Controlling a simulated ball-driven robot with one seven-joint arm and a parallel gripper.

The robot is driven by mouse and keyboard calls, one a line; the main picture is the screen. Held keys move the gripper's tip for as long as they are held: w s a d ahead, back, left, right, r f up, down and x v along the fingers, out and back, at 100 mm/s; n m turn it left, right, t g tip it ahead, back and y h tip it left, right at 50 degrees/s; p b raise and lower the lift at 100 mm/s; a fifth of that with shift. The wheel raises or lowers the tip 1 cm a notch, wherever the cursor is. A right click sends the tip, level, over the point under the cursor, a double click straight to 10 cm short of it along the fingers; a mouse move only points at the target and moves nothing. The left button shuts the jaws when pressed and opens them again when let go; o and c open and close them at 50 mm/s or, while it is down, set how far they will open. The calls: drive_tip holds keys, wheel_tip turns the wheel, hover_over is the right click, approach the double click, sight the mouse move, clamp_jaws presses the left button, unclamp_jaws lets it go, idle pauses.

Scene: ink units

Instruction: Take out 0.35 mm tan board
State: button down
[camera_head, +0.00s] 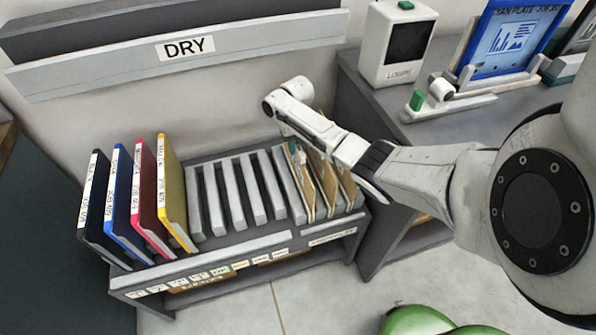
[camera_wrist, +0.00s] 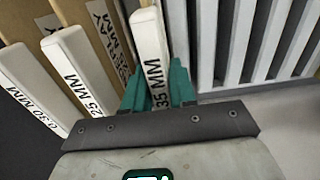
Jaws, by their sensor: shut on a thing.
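In the wrist view, the 0.35 mm tan board shows its white end tab (camera_wrist: 150,45), lettered "35 MM", between the teal fingers of my gripper (camera_wrist: 158,88). The fingers are shut on this tab. In the head view the 0.35 mm board (camera_head: 303,192) stands upright as the leftmost of the tan boards, at the right end of the rack; my arm covers part of it. The tan boards marked 0.25 mm (camera_wrist: 75,65) and 0.30 mm (camera_wrist: 28,85) stand beside it, apart from the fingers.
Empty grey rack slots (camera_head: 235,190) lie left of the tan boards. Black, blue, red and yellow boards (camera_head: 172,190) stand at the rack's left. A "DRY" ledge (camera_head: 110,70) runs along the wall above. A grey desk (camera_head: 400,120) with devices stands at the right.

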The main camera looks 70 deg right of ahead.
wheel_tip(320, 180, up, 11)
drive_tip(key=p, duration=1.1)
